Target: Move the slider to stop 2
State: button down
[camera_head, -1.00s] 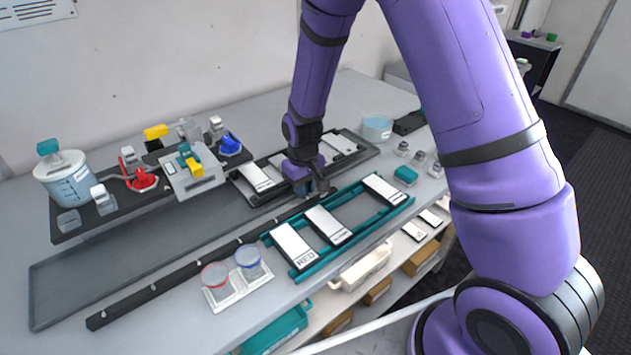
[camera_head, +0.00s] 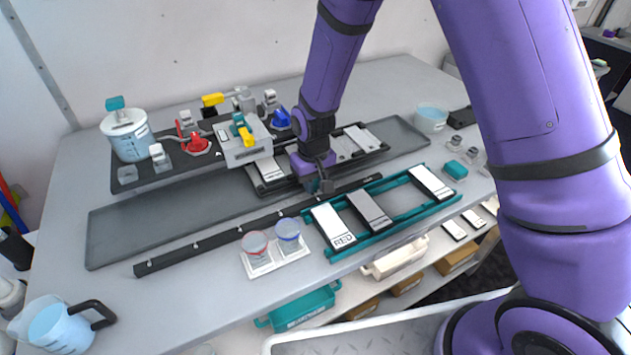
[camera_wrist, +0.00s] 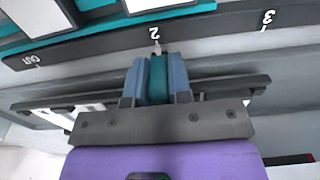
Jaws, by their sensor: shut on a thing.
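The slider is a small teal block (camera_wrist: 158,80) with a light pointer tip, seen in the wrist view. My gripper (camera_wrist: 161,80) is shut on it, with one blue-grey finger on each side. The pointer tip touches or nearly touches the tick at the upside-down mark "2" (camera_wrist: 153,33) on the dark rail (camera_wrist: 95,48). The mark "3" (camera_wrist: 267,18) is to the right and "OUT" (camera_wrist: 30,60) to the left. In the head view my gripper (camera_head: 318,185) is low at the long black rail (camera_head: 225,237); the slider is hardly visible there.
A teal rack (camera_head: 402,217) with white plates lies just in front of the rail. A black tray (camera_head: 380,152) with plates and a box with a yellow handle (camera_head: 243,140) are behind.

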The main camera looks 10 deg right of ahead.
jog(key=c, duration=1)
grip_release()
jog(key=shift+c, duration=0.2)
jog(key=shift+r, duration=0.1)
notch_tip(320, 180, up, 11)
jog(key=shift+f, duration=0.2)
